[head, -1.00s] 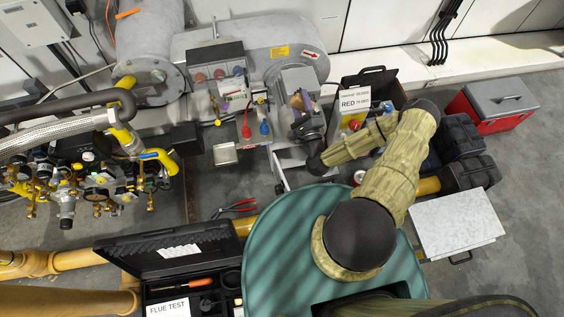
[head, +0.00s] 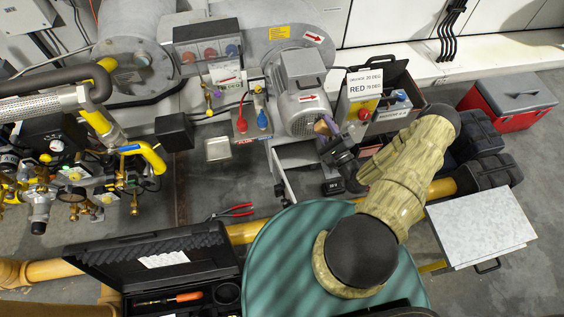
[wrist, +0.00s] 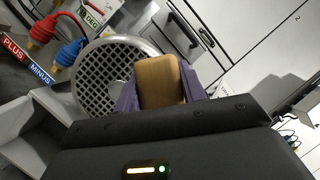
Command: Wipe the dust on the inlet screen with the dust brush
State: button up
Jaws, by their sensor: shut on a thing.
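The inlet screen (wrist: 105,75) is a round grey grille in a pale ring, left of centre in the wrist view. In the head view it is the front face of the grey motor (head: 308,116). My gripper (head: 325,133) is at the right of that face, its purple fingers shut on the dust brush. The brush's tan wooden block (wrist: 158,82) stands between the fingers in the wrist view and covers the right edge of the screen. Its bristles are hidden. I cannot tell whether the brush touches the screen, nor make out dust on it.
Red and blue plugs (head: 263,120) stand left of the motor. An open black case (head: 400,95) with a RED label card is at the right. A second open case (head: 150,260), red pliers (head: 232,211), a red toolbox (head: 508,95) and a pale panel (head: 480,225) are around me.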

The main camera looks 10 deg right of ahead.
jog(key=w+a+f+n+y+b, duration=0.1)
jog(key=a+f+b, duration=0.1)
jog(key=f+b, duration=0.55)
jog(key=a+f+y+b, duration=0.1)
jog(key=a+f+b, duration=0.3)
jog(key=f, duration=0.7)
jog(key=shift+n+g+y, duration=0.6)
jog(key=shift+g+y, duration=0.2)
jog(key=w+a+f+b, duration=0.2)
jog(key=w+f+b, duration=0.1)
jog(key=f+b, duration=0.3)
jog(key=w+a+f+b, duration=0.2)
jog(key=w+f+b, duration=0.2)
jog(key=f+b, duration=0.3)
jog(key=w+a+f+b, duration=0.2)
jog(key=w+f+b, duration=0.2)
jog(key=b, duration=0.5)
jog(key=shift+w+f, duration=0.2)
jog(key=shift+f, duration=1.15)
jog(key=shift+w+d, duration=0.1)
jog(key=shift+d, duration=0.2)
jog(key=shift+a, duration=0.1)
